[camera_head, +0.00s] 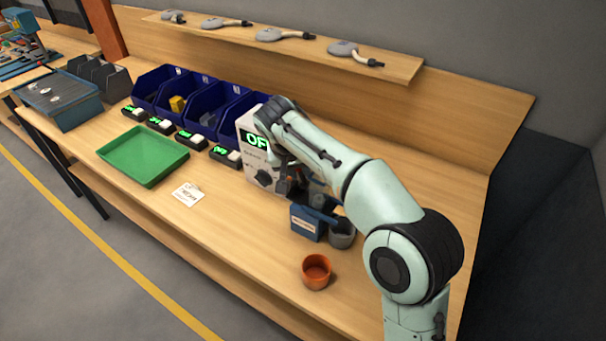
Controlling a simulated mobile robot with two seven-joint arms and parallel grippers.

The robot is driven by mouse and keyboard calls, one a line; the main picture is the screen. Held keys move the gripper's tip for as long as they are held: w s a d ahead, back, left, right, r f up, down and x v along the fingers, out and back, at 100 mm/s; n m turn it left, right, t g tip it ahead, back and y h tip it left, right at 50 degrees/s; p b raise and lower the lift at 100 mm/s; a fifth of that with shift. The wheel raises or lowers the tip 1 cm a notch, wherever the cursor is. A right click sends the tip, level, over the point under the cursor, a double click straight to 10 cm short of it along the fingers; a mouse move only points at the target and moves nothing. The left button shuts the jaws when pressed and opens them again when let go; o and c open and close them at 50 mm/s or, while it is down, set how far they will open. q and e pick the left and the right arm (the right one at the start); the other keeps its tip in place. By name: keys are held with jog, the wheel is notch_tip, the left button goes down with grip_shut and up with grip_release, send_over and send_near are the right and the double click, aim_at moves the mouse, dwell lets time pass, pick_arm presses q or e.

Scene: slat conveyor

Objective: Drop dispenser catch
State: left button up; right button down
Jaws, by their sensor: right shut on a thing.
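A white dispenser box (252,150) with a green lit display and a dark knob stands on the wooden bench, partly hidden by my right arm. My right gripper (292,182) is low beside the dispenser's right side, mostly hidden behind my own arm. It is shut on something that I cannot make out. An orange cup (316,272) stands upright on the bench near the front right, apart from the gripper. A small blue unit (306,224) with a white label stands behind it, beside a grey round container (342,239). My left gripper is not in view.
A green tray (143,156) and a white card (187,195) lie on the bench at left. Blue bins (200,118) with small displays line the back. A shelf (395,66) above holds several grey tools. The bench front between card and orange cup is clear.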

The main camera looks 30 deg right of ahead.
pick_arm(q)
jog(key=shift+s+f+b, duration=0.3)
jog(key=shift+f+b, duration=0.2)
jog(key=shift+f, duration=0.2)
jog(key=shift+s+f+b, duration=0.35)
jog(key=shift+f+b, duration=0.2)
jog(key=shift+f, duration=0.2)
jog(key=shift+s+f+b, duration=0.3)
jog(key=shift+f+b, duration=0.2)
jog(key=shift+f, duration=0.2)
pick_arm(e)
jog(key=shift+s+a+f+t+h, duration=0.15)
jog(key=shift+a+f+t+h, duration=0.05)
jog(key=shift+a+t+h, duration=0.2)
jog(key=shift+s+a+f+t+h, duration=0.15)
jog(key=shift+a+t+h, duration=0.1)
jog(key=shift+h, duration=0.25)
jog(key=c, duration=1)
grip_release()
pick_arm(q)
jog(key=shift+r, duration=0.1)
